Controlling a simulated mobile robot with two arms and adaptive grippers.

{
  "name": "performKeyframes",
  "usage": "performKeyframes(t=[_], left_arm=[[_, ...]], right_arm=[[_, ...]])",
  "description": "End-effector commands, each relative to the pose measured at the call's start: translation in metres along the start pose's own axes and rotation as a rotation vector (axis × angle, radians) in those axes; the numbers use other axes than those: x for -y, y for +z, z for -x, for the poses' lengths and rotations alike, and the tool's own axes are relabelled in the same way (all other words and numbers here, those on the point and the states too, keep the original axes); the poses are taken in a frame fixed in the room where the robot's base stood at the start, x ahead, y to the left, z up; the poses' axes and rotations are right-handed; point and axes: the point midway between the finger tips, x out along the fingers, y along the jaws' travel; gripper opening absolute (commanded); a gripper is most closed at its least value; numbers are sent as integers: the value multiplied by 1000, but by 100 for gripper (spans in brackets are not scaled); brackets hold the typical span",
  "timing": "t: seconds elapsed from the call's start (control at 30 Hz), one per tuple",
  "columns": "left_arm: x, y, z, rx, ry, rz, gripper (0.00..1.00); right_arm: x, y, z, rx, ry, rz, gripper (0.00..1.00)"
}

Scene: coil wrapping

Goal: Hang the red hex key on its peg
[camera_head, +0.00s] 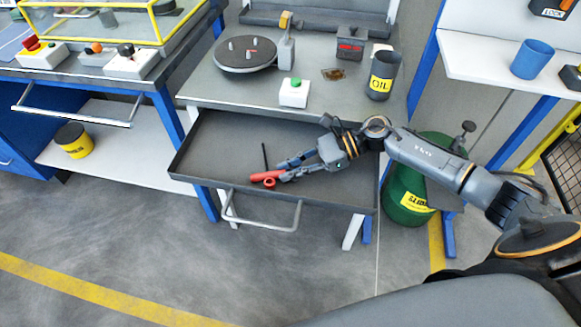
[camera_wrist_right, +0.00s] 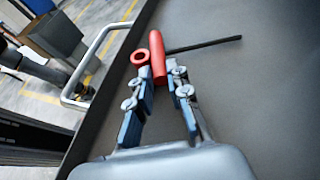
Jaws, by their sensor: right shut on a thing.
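The red hex key (camera_head: 262,177) is in the open drawer (camera_head: 215,145). It has a red handle with a ring at its side and a thin black shaft. My right gripper (camera_head: 284,171) reaches into the drawer from the right and is shut on the handle. In the right wrist view the handle (camera_wrist_right: 157,50) lies between the tips of my right gripper (camera_wrist_right: 158,82). The shaft points to the right there, and the ring is on the left. I cannot make out a peg in either view. My left gripper is not in view.
The drawer walls surround the gripper, and the drawer handle (camera_head: 262,226) juts out in front. On the bench above are a turntable (camera_head: 245,54), a white box with a green button (camera_head: 294,92) and an oil can (camera_head: 382,77). A green drum (camera_head: 408,190) stands right of the drawer.

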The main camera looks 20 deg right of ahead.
Motion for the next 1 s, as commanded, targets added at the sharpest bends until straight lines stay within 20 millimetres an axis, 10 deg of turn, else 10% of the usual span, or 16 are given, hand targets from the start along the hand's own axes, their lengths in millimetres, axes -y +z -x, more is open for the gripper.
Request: performKeyframes(t=[0.37,0.4,0.5,1.0], left_arm=[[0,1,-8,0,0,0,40],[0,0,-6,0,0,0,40],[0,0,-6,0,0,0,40],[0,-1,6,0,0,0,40]], right_arm=[[0,-5,-2,0,0,0,0],[0,-3,-1,0,0,0,26],[0,-3,-1,0,0,0,40],[0,0,0,0,0,-2,40]])
